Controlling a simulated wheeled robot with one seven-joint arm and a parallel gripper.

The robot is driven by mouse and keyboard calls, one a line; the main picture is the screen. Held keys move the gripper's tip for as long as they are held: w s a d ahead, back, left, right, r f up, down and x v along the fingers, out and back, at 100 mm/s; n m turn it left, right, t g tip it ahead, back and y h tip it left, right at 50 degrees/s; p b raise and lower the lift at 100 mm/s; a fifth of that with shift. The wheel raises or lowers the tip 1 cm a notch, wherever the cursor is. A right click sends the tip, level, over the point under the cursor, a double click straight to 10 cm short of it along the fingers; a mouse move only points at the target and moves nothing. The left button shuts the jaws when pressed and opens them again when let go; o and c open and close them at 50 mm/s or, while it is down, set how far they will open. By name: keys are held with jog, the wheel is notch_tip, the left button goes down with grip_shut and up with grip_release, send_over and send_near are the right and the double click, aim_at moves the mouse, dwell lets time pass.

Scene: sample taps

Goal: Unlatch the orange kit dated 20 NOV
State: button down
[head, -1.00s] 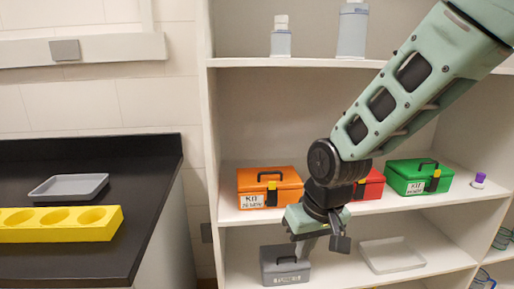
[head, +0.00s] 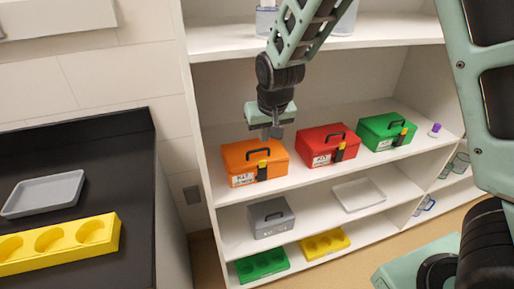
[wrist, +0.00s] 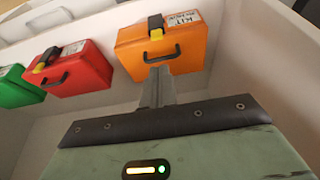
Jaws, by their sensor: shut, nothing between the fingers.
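The orange kit (head: 240,160) stands on the middle shelf at its left end, lid shut, with a black handle on top. A black and yellow latch (head: 262,170) lies against its front, beside a white label (head: 243,179) reading KIT; the date is too small to read surely. My gripper (head: 271,135) is shut and empty, above and close to the kit's top. The wrist view shows the orange kit (wrist: 190,52) just beyond my shut fingers (wrist: 158,78), with the latch (wrist: 155,28) farther off. I cannot tell whether the fingertips touch the kit.
A red kit (head: 312,142) and a green kit (head: 373,127) stand to the right on the same shelf (head: 290,183). A grey box (head: 270,220) and a white tray (head: 375,191) sit on the shelf below. The upper shelf (head: 225,40) runs above the kits.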

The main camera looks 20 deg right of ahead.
jog(key=shift+f, duration=0.15)
jog(key=p, duration=0.2)
send_near(261, 155)
jog(key=f, duration=0.1)
jog(key=a+f, duration=0.1)
jog(key=f, duration=0.3)
jog(key=shift+s+a+f, duration=0.2)
jog(key=shift+s+f, duration=0.05)
jog(key=shift+s, duration=0.05)
jog(key=shift+s+f+b, duration=0.1)
jog(key=shift+b, duration=0.35)
